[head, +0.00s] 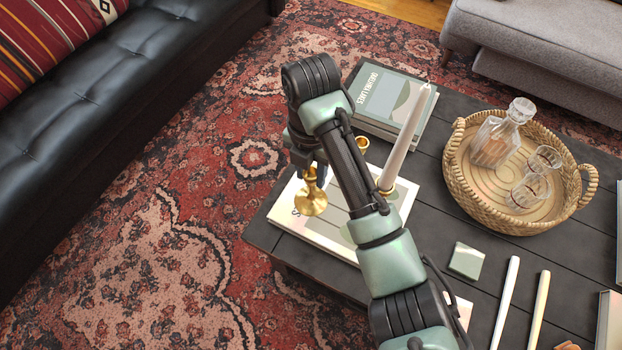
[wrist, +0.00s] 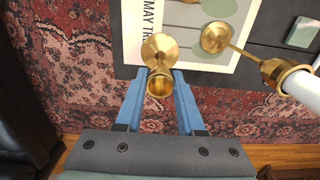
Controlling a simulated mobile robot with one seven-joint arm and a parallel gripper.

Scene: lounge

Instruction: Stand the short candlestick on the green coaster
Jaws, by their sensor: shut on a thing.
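A brass candlestick (head: 311,203) is in my gripper (head: 311,172), held near its cup with its round base downward. In the wrist view its base (wrist: 160,48) shows beyond the blue fingers (wrist: 160,77), which are shut on it. It appears above the left edge of a large pale book. The green coaster (head: 467,260) lies bare on the dark table, to the right of my arm; part of it shows at the top right of the wrist view (wrist: 302,33).
Another brass candlestick (head: 384,188) holds a white candle beside my arm. A brass cup (head: 362,143) shows behind the arm, its lower part hidden. A wicker tray (head: 453,185) holds a decanter and glasses. Two loose candles (head: 506,305) lie right of the coaster. Stacked books (head: 370,100) are behind.

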